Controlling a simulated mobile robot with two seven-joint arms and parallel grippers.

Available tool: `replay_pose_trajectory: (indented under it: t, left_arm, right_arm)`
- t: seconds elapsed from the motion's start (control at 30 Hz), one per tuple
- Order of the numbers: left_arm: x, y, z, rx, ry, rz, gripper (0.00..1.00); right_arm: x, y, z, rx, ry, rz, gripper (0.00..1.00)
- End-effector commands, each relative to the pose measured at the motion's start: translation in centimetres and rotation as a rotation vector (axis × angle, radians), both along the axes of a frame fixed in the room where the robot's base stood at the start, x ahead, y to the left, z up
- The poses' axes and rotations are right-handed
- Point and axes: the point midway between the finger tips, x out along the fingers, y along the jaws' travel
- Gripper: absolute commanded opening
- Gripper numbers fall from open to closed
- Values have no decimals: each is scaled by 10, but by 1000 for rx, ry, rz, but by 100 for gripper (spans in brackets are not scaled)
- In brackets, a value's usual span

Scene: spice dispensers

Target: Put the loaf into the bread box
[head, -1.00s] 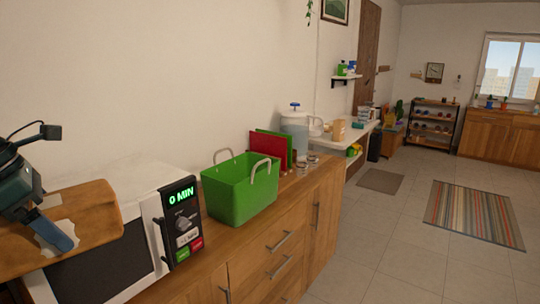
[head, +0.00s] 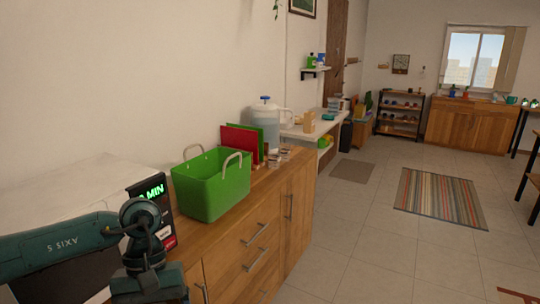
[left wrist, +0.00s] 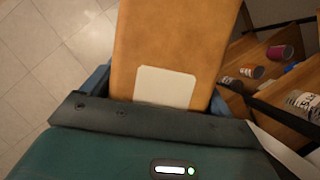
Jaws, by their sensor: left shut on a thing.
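My left gripper (left wrist: 158,92) is shut on a long tan-brown block with a white label, which I take to be the loaf (left wrist: 175,40). Its fingers show at both sides of the loaf in the left wrist view, and its far end runs out of the top of the picture. In the head view my left arm crosses the lower left in front of the microwave; the fingers and loaf are out of that picture. I cannot make out a bread box for sure in either view. My right gripper is not in view.
A white microwave (head: 70,192) and a green bin with two handles (head: 212,190) stand on the wooden cabinet (head: 235,245). Behind the bin are red and green boards and a water jug (head: 264,117). The left wrist view shows jars (left wrist: 280,52) on wooden surfaces. The tiled floor is open.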

Motion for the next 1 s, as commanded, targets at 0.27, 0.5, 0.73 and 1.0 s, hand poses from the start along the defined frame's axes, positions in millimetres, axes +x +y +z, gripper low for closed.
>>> replay_pose_trajectory:
  t: [0.27, 0.5, 0.73, 1.0]
  left_arm:
    - [1, -13, -2, -1, 2, -300, 53]
    - [0, -14, -3, -6, 5, -315, 53]
    - [0, -14, -3, -5, 2, -312, 53]
    - [1, -13, -3, -3, 1, -310, 53]
  right_arm:
    - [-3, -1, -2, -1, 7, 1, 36]
    - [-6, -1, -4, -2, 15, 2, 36]
    - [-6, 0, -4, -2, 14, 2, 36]
    - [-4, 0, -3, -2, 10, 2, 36]
